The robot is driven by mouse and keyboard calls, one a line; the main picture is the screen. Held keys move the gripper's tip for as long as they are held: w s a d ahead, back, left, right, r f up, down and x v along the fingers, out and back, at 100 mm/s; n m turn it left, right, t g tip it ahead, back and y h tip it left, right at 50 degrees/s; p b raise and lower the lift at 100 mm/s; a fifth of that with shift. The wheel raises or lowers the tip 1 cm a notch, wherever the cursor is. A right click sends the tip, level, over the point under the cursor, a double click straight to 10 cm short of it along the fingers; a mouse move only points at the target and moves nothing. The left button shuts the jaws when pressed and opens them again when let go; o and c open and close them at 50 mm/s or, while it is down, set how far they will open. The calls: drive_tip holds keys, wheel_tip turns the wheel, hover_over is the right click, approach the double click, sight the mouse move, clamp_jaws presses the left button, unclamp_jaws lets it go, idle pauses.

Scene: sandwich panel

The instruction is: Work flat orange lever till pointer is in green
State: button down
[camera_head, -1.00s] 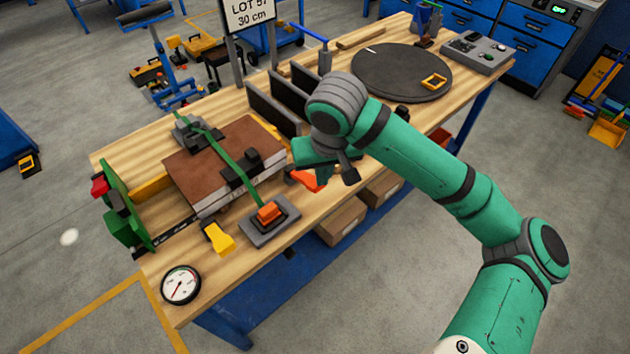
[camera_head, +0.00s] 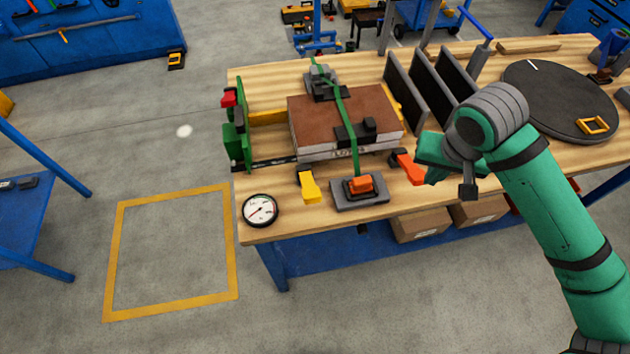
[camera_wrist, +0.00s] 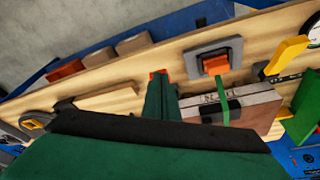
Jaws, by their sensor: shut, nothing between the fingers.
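The flat orange lever (camera_head: 361,184) sits on a grey base plate at the front edge of the bench, at the lower end of a green strap. It also shows in the wrist view (camera_wrist: 216,65). The white round gauge (camera_head: 260,210) lies at the bench's front left corner. Its thin pointer seems to point to the lower left; a green zone is too small to make out.
The strap (camera_head: 346,112) crosses a brown-topped panel stack (camera_head: 312,118). A yellow handle (camera_head: 309,187) stands just left of the lever. Dark upright plates (camera_head: 432,72) and a dark round turntable (camera_head: 560,85) are farther right. The floor in front is open.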

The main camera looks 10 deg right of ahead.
drive_tip(key=s+d+f, duration=0.4)
drive_tip(key=d+f, duration=0.1)
drive_tip(key=f, duration=0.4)
drive_tip(key=s+a+f+n+t, duration=0.2)
drive_tip(key=s+f, duration=0.6)
drive_tip(key=s+a+f+n+t, duration=0.1)
drive_tip(key=s+a+f+t, duration=0.15)
drive_tip(key=s+f, duration=0.5)
drive_tip(key=s+a+f+n+t+y, duration=0.1)
drive_tip(key=s+a+t, duration=0.15)
drive_tip(key=a, duration=0.55)
drive_tip(key=s+a+f+n+t, duration=0.1)
drive_tip(key=s+a, duration=0.2)
drive_tip(key=a, duration=0.5)
drive_tip(key=a+r+t, duration=0.2)
drive_tip(key=a+r, duration=0.3)
drive_tip(key=a, duration=0.2)
drive_tip(key=w+a+r+t, duration=0.1)
drive_tip(key=a+r+t, duration=0.1)
drive_tip(key=a+r, duration=0.3)
drive_tip(key=a, duration=0.3)
drive_tip(key=shift+t, duration=0.3)
drive_tip(key=shift+w, duration=0.15)
